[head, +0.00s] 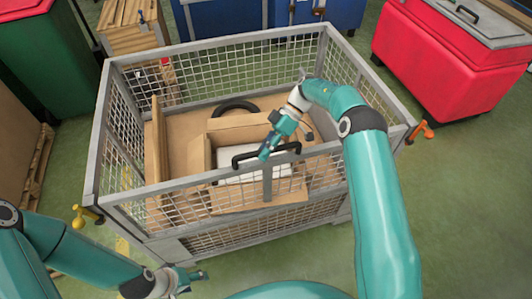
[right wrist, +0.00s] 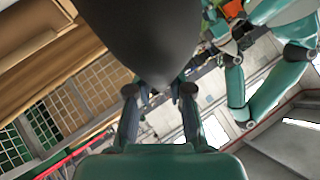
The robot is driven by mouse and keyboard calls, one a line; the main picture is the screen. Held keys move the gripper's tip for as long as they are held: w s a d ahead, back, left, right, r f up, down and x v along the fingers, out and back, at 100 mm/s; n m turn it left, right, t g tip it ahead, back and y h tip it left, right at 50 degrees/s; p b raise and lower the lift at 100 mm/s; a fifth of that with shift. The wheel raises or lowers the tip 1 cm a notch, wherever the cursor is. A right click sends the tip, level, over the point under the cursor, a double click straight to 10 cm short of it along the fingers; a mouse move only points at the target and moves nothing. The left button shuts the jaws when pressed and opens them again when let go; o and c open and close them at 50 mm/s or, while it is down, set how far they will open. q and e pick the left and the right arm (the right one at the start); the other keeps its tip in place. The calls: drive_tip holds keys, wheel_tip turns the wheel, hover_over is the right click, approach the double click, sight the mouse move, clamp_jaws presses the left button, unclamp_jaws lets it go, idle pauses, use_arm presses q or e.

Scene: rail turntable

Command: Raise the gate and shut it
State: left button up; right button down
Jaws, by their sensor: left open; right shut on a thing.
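The gate (head: 215,183) is the front mesh panel of a grey wire cage (head: 104,130). It stands upright or nearly so, its top rail close to the level of the side rails. A black handle (head: 240,157) sits on its top rail. My right gripper (head: 268,153) is shut on this handle, which looms large and dark in the right wrist view (right wrist: 145,40) between the fingers (right wrist: 158,95). My left gripper (head: 192,279) is open and empty, low in front of the cage. A yellow latch (head: 86,215) is at the left front corner, an orange one (head: 422,132) at the right.
The cage holds cardboard boxes (head: 185,150), a white item (head: 255,170) and a black ring (head: 235,106). A green bin (head: 40,60) stands at the left, a red bin (head: 430,60) at the right. The green floor (head: 470,210) at the right is clear.

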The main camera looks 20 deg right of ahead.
drive_tip(key=shift+w+d+f, duration=0.1)
drive_tip(key=shift+d+f, duration=0.05)
drive_tip(key=shift+f, duration=0.2)
drive_tip(key=c, duration=1.2)
unclamp_jaws()
drive_tip(key=shift+w, duration=0.1)
drive_tip(key=shift+o, duration=0.7)
drive_tip(key=shift+w+f, duration=0.1)
drive_tip(key=shift+w, duration=0.1)
drive_tip(key=shift+s+r, duration=0.15)
drive_tip(key=shift+r, duration=0.05)
wheel_tip(320, 180, up, 10)
drive_tip(key=shift+f, duration=0.1)
drive_tip(key=shift+f, duration=0.15)
